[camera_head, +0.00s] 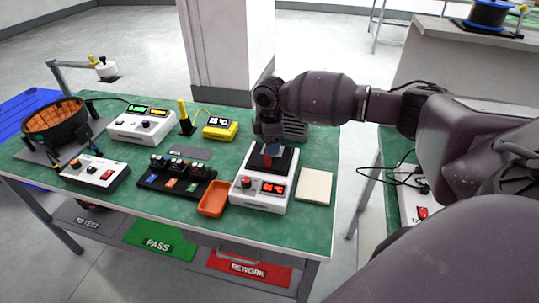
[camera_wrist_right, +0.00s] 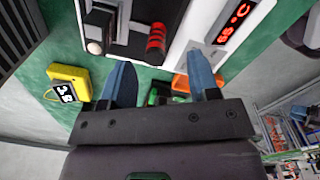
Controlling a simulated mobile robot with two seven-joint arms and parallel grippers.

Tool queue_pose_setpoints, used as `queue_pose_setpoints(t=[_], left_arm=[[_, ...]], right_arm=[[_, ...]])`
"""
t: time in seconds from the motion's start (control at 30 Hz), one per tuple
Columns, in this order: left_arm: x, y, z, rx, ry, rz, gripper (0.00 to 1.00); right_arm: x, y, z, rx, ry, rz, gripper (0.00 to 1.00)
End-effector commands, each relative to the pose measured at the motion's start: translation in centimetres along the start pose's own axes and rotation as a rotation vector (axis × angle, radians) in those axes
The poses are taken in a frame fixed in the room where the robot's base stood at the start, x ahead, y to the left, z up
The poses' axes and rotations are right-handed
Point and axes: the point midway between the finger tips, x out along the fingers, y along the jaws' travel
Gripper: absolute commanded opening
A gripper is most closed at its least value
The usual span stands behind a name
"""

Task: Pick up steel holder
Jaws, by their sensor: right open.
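My right gripper (camera_head: 270,149) is over the back of the white heater station with the red display (camera_head: 263,197). In the wrist view, the two blue fingers of this gripper (camera_wrist_right: 162,80) are apart with nothing between them. A dark block with grey metal parts and a red-and-black banded handle (camera_wrist_right: 155,44) lies on the station, just beyond the fingertips. It looks like the steel holder, but I cannot be sure. In the head view it shows as a dark plate (camera_head: 281,163), partly hidden by the gripper. My left gripper is out of view.
An orange tray (camera_head: 213,198) and a black socket rack (camera_head: 177,181) are left of the station. A pale square pad (camera_head: 315,186) is to its right. A yellow meter (camera_head: 221,128) stands behind.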

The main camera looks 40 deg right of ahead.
Motion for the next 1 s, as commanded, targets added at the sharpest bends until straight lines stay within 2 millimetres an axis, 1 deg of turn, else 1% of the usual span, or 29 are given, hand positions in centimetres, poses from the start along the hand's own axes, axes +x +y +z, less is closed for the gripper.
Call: queue_pose_setpoints(t=[0.17,0.27,0.4,0.5,0.6,0.77,0.87,1.0], left_arm=[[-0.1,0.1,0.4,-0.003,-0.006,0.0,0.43],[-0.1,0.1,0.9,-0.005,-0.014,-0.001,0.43],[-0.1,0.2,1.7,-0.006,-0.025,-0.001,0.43],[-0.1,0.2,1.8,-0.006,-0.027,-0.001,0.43],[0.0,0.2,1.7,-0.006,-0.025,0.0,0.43],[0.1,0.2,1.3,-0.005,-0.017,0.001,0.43],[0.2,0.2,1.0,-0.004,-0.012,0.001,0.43],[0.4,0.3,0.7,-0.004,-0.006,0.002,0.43]], right_arm=[[0.9,0.1,-0.2,0.0,0.0,0.001,0.55],[2.1,0.3,-0.4,-0.001,0.0,0.001,0.55],[4.1,0.6,-0.6,0.0,-0.001,0.0,0.55],[5.2,0.5,-0.6,0.0,0.0,0.0,0.55],[5.5,0.6,-0.6,0.0,0.0,0.002,0.55],[5.4,0.6,-0.6,0.0,0.001,0.003,0.55],[5.4,0.6,-0.6,0.0,0.001,0.003,0.42],[5.4,0.6,-0.6,0.0,0.0,0.003,0.2]])
